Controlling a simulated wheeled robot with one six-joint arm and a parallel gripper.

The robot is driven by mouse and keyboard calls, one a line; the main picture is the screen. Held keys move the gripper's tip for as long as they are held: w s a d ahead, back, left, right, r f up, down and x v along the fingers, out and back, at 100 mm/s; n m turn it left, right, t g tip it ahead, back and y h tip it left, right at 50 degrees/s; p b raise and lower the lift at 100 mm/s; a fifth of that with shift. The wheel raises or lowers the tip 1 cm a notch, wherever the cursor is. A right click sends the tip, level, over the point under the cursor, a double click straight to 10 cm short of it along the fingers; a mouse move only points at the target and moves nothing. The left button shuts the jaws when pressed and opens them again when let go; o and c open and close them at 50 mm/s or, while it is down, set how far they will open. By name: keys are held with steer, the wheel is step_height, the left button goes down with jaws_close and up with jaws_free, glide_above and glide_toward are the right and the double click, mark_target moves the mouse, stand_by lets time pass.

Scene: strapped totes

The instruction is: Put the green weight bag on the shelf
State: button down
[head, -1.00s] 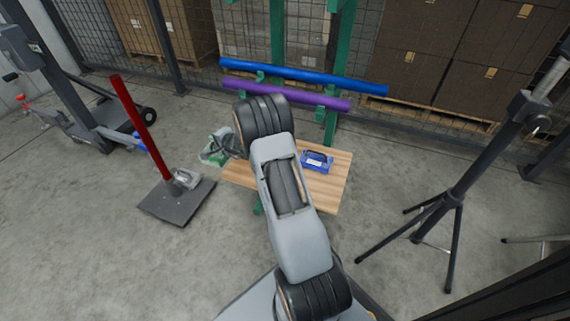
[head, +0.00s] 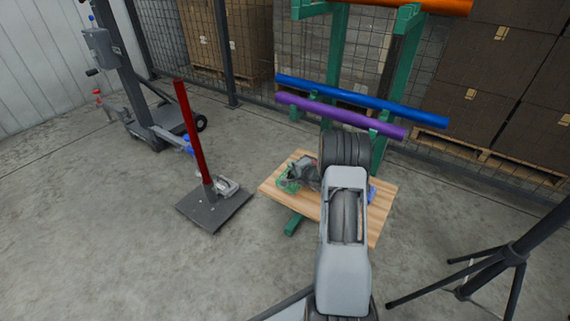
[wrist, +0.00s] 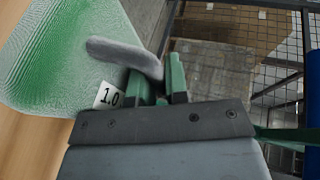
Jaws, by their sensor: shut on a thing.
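The green weight bag (head: 289,178) is at the left part of the wooden shelf (head: 376,230) in the head view. It fills the upper left of the wrist view (wrist: 45,60), with a grey strap and a white "1.0" tag. My gripper (head: 306,175) is shut on the bag; in the wrist view its fingers (wrist: 158,88) close at the strap. Wood shows below the bag there. I cannot tell whether the bag touches the shelf. My arm hides part of the shelf.
A blue bag (head: 372,193) on the shelf is mostly hidden behind my arm. Blue (head: 360,101) and purple (head: 340,114) tubes lie on the green rack behind. A red post (head: 190,130) stands on a dark plate at left, holding a grey bag (head: 228,187). A black tripod (head: 500,258) stands at right.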

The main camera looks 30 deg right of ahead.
steer(key=shift+s+d+f+b, duration=0.3)
steer(key=shift+d+f, duration=0.3)
steer(key=shift+f, duration=0.1)
step_height(320, 180, down, 4)
steer(key=shift+s+d+r+b, duration=0.1)
steer(key=shift+r+b, duration=0.15)
steer(key=shift+b, duration=0.75)
steer(key=shift+r, duration=0.1)
steer(key=c, duration=1.6)
jaws_free()
steer(key=shift+f, duration=0.3)
steer(key=o, duration=0.5)
steer(key=shift+r, duration=0.1)
